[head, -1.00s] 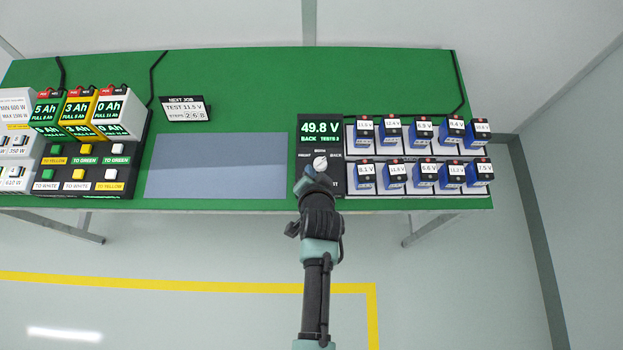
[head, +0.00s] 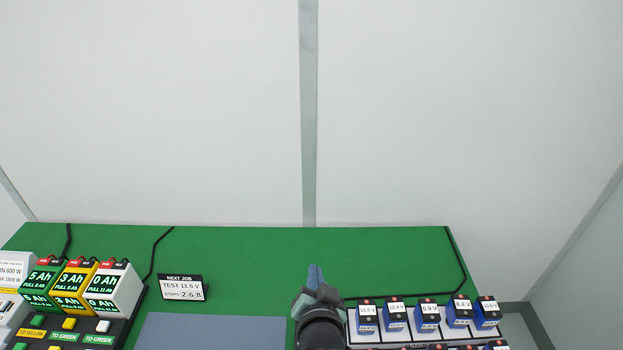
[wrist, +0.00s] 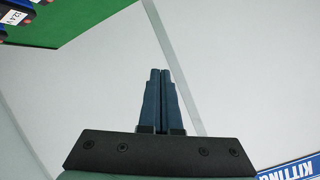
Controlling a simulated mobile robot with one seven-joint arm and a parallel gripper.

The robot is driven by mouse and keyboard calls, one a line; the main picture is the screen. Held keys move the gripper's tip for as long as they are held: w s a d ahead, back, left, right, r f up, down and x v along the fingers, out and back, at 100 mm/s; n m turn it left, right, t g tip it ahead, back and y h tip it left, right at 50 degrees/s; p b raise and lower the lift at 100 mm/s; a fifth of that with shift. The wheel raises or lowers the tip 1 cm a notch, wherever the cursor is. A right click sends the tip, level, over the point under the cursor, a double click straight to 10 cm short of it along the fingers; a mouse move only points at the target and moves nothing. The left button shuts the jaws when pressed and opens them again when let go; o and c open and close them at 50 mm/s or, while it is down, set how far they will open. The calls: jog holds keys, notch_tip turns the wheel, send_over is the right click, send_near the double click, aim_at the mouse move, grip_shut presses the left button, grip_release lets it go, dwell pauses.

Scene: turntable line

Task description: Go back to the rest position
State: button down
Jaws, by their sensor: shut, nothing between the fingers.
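My gripper (head: 315,278) stands above the green table (head: 250,243) at the lower middle of the head view, with its fingers pointing up in the picture. In the wrist view my gripper (wrist: 160,75) shows two dark fingers side by side, shut with nothing between them.
Blue batteries (head: 428,313) stand in a white rack at the right. Battery units (head: 112,290) and a button panel (head: 70,338) are at the left. A job sign (head: 181,288) stands beside a grey mat (head: 210,330). The back of the table is clear.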

notch_tip(320, 180, up, 33)
jog(key=s+n+t+b, duration=0.15)
jog(key=n+t, duration=0.25)
jog(key=t, duration=0.4)
jog(key=s+r+n+t+b, duration=0.1)
jog(key=s+r+t, duration=0.4)
jog(key=s+r, duration=1)
notch_tip(320, 180, up, 4)
jog(key=shift+a+f+n+t+h+b, duration=0.1)
jog(key=shift+a+n+t+h+b, duration=0.25)
jog(key=shift+t+h+b, duration=0.1)
jog(key=shift+w, duration=0.1)
